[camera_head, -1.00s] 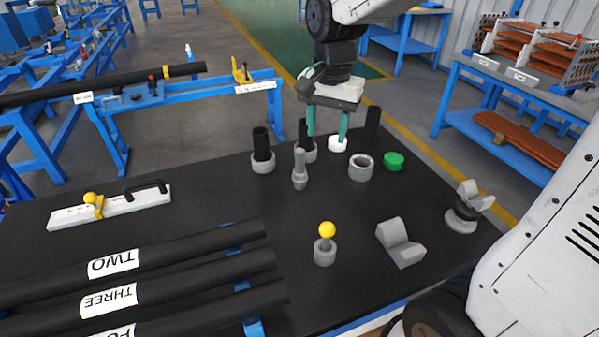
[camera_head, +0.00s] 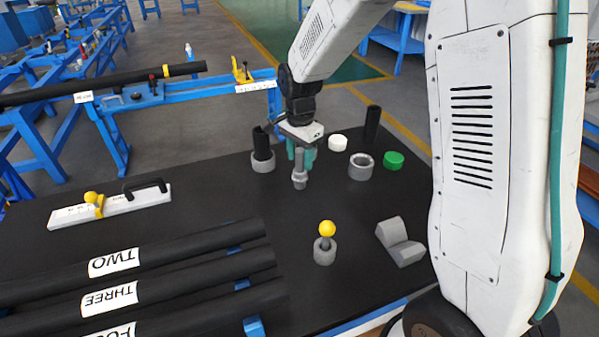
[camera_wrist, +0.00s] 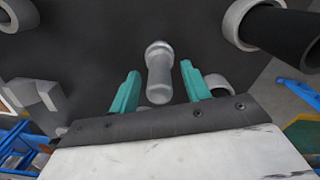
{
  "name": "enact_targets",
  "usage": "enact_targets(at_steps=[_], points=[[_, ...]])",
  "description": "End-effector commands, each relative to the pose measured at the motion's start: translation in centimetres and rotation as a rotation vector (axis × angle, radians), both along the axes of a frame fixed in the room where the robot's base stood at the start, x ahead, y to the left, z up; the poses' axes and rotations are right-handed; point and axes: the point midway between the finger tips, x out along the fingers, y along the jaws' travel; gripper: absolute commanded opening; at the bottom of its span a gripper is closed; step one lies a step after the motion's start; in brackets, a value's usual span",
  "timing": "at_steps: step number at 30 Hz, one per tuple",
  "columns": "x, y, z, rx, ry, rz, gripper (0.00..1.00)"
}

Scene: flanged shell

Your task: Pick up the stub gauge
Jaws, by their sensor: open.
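A grey stepped pin, which I take to be the stub gauge (camera_head: 300,172), stands upright on the dark tabletop in the head view. In the wrist view the gauge (camera_wrist: 159,75) shows between the two teal fingers, its near end towards the palm. My gripper (camera_head: 301,161) is at the gauge, its fingers just behind its upper part in the head view. In the wrist view my gripper (camera_wrist: 161,72) is open, with a gap on each side of the gauge. Whether a finger touches it is not clear.
A black post in a grey collar (camera_head: 263,158) stands close left of the gauge. A grey ring (camera_head: 361,167), a white disc (camera_head: 337,142) and a green disc (camera_head: 393,160) lie to the right. A yellow-ball knob (camera_head: 326,240) and a grey V-block (camera_head: 400,243) are nearer. Long black bars lie front left.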

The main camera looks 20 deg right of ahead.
Motion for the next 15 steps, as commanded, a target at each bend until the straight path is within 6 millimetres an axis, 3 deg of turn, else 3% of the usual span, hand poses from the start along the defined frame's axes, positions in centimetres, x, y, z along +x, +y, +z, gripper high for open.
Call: enact_targets(at_steps=[3, 10, 11, 15], points=[[-0.03, 0.00, -1.04, 0.000, 0.001, 0.000, 0.47], [-0.01, -0.02, -1.18, 0.000, 0.000, 0.000, 0.47], [-0.01, -0.02, -1.18, 0.000, 0.000, 0.000, 0.42], [-0.01, -0.02, -1.16, 0.000, 0.000, 0.000, 0.03]])
